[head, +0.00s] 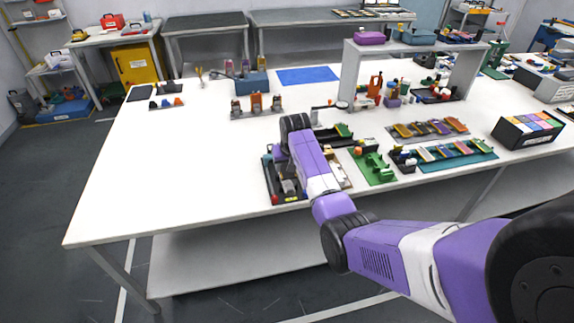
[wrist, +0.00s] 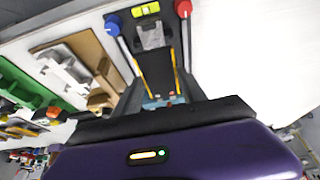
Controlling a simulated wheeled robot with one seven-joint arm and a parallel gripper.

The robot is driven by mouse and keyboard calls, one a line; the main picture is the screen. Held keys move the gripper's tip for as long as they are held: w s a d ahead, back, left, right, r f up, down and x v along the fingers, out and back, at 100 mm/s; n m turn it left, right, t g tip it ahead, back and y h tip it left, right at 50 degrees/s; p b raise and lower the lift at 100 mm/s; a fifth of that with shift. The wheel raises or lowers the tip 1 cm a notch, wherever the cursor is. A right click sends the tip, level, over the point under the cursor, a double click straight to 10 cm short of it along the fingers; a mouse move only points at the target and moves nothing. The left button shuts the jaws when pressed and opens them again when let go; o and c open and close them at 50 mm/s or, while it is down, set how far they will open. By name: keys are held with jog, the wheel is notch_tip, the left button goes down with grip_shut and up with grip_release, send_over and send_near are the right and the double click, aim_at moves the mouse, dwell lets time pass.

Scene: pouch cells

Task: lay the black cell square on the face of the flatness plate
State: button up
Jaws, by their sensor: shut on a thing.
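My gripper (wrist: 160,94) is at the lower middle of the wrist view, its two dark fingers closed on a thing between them. A flat black panel between the fingers looks like the black cell (wrist: 156,70), with small orange and pale blue parts at its near end. Beyond it is a grey face, apparently part of the flatness plate (wrist: 151,36), on a dark base with a blue knob, a red knob and a yellow-green level. The same station (head: 289,187) shows in the head view. My arm hides the gripper and cell there. Contact between cell and plate cannot be told.
A green fixture (head: 375,165) and a brown board with grey blocks (wrist: 80,65) stand close beside the station. Racks of coloured cells (head: 428,130) lie to the right. The left part of the white table (head: 170,150) is clear.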

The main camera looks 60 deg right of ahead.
aim_at(288, 173)
jog(key=shift+f+b, duration=1.5)
jog(key=shift+f, duration=1.1)
jog(key=o, duration=1.3)
jog(key=shift+o, duration=0.2)
jog(key=shift+r, duration=0.1)
notch_tip(288, 173, up, 5)
jog(key=p, duration=0.4)
jog(key=shift+r+p, duration=0.4)
jog(key=shift+r, duration=0.55)
